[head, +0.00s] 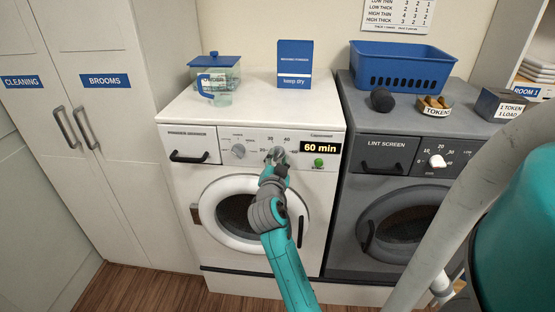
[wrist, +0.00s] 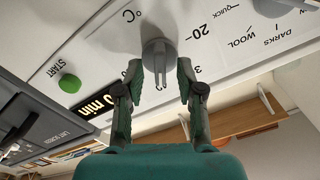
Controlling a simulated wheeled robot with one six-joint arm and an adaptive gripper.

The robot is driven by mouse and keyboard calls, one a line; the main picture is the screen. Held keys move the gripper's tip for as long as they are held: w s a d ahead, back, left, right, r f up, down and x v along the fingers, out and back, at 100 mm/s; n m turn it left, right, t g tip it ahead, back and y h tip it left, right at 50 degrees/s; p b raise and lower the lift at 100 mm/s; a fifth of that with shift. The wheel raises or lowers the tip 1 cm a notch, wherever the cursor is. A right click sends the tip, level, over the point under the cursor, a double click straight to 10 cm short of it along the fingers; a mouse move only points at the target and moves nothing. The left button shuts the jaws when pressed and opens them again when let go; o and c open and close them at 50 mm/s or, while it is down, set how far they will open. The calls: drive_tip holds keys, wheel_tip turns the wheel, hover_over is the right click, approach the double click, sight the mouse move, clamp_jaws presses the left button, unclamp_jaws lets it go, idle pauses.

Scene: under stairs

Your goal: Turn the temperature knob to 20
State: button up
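The temperature knob (wrist: 157,46) is a grey round dial with a raised ridge on the white washer's panel, beside a °C mark. It is mostly covered by my gripper in the head view. In the wrist view its ridge points down, toward a partly hidden number. The 20 mark (wrist: 201,31) is to its right, with a partly hidden 30 below that. My gripper (wrist: 159,66) is open, one finger on each side of the knob; I cannot tell whether they touch it. My gripper also shows in the head view (head: 276,156), at the panel.
The washer (head: 180,180) has a second grey knob (head: 238,151) to the left, a 60 min display (head: 321,147) and a green start button (head: 319,162) to the right. A dark dryer (head: 345,190) with a white knob (head: 437,161) stands to the right.

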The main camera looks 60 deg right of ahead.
drive_tip(key=shift+d, duration=0.1)
clamp_jaws()
drive_tip(key=shift+n, duration=0.4)
drive_tip(key=n, duration=0.4)
drive_tip(key=shift+w+n, duration=0.1)
drive_tip(key=shift+n, duration=0.2)
drive_tip(key=n, duration=0.5)
drive_tip(key=shift+w, duration=0.1)
drive_tip(key=n, duration=0.6)
drive_tip(key=shift+w+f+n, duration=0.1)
drive_tip(key=shift+n, duration=0.3)
drive_tip(key=n, duration=0.6)
drive_tip(key=shift+f+n, duration=0.1)
drive_tip(key=shift+n, duration=0.3)
